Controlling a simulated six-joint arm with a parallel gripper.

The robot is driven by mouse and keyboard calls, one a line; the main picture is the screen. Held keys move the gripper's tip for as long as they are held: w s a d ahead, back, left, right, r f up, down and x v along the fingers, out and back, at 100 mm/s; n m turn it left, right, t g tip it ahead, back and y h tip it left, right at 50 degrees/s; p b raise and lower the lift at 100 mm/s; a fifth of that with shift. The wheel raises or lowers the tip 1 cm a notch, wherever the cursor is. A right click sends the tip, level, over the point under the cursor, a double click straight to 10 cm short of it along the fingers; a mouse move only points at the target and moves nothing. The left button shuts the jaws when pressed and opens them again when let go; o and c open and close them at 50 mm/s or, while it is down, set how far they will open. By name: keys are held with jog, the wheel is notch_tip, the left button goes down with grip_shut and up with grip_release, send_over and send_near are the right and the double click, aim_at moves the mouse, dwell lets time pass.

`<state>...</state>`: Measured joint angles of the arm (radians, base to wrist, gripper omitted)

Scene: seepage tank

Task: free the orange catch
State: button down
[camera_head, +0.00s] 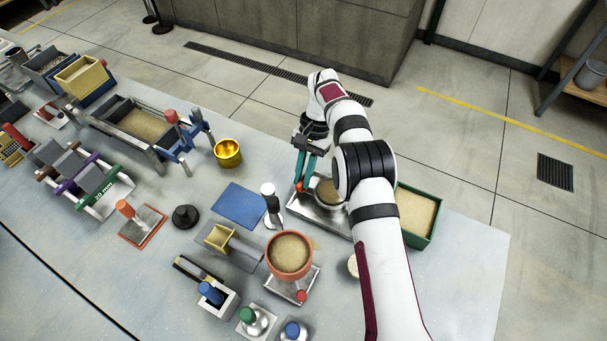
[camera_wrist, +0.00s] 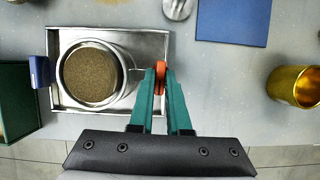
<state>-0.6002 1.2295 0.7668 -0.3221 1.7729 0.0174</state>
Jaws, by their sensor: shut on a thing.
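The orange catch (camera_wrist: 160,68) is at the edge of a shallow metal tray (camera_wrist: 53,42), on the side facing the blue mat. My gripper (camera_wrist: 160,84) has its teal fingers on both sides of the catch and is shut on it. In the head view my gripper (camera_head: 304,180) points down at the tray's left side, with the orange catch (camera_head: 300,186) at its fingertips. A round metal pan (camera_wrist: 121,88) of brown sand sits in the tray. In the head view my arm hides part of the tray and pan.
A blue mat (camera_head: 238,205) and a brass cup (camera_head: 228,153) lie to the left. A green bin (camera_head: 425,230) of sand is to the right, behind my arm. A terracotta pot (camera_head: 290,273) stands in front. A blue block (camera_wrist: 39,71) is at the tray's far side.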

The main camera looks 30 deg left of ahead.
jog(key=shift+n, duration=0.3)
jog(key=c, duration=0.9)
grip_release()
